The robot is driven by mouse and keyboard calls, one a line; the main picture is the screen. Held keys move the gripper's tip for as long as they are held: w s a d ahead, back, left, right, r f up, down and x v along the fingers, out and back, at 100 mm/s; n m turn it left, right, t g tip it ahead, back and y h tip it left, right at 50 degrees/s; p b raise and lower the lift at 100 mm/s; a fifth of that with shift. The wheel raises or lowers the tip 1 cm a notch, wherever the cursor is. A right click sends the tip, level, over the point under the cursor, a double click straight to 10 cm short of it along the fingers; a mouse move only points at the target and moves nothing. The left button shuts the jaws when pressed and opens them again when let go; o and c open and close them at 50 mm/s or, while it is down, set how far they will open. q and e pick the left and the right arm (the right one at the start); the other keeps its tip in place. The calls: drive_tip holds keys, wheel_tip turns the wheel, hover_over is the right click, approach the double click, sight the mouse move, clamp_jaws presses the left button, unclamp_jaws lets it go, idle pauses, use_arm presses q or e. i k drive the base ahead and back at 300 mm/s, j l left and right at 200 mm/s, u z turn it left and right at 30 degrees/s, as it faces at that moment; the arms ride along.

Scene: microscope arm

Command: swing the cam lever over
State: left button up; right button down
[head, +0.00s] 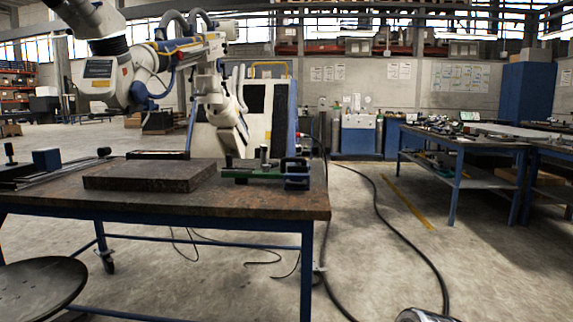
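On the workbench (130,204), a green base (240,172) carries a short grey post with a dark top (264,155) and a blue block (297,175) at its right end. A dark part lies across the top of the blue block. I cannot tell whether this is the cam lever. At the bench's left end, a black-knobbed upright (10,153) stands near a dark blue block (46,159). I see neither gripper clearly. A silver rounded part (426,315) is cut off by the bottom edge and cannot be identified.
A thick dark plate (150,176) lies left of the green base. A large white jointed machine arm (215,95) stands behind the bench. A dark round disc (40,290) is at lower left. Cables (400,235) cross the open floor. Another blue-framed table (458,150) stands right.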

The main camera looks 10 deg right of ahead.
sight(266, 168)
drive_tip(key=u, duration=2.7)
drive_tip(key=k+l, duration=0.45)
drive_tip(key=l, duration=0.15)
drive_tip(key=k+l, duration=0.5)
drive_tip(key=l, duration=0.15)
drive_tip(key=k+l, duration=0.45)
drive_tip(key=l, duration=0.15)
drive_tip(key=k+l, duration=0.45)
drive_tip(key=l, duration=0.2)
drive_tip(key=k+l, duration=0.95)
drive_tip(key=l, duration=0.3)
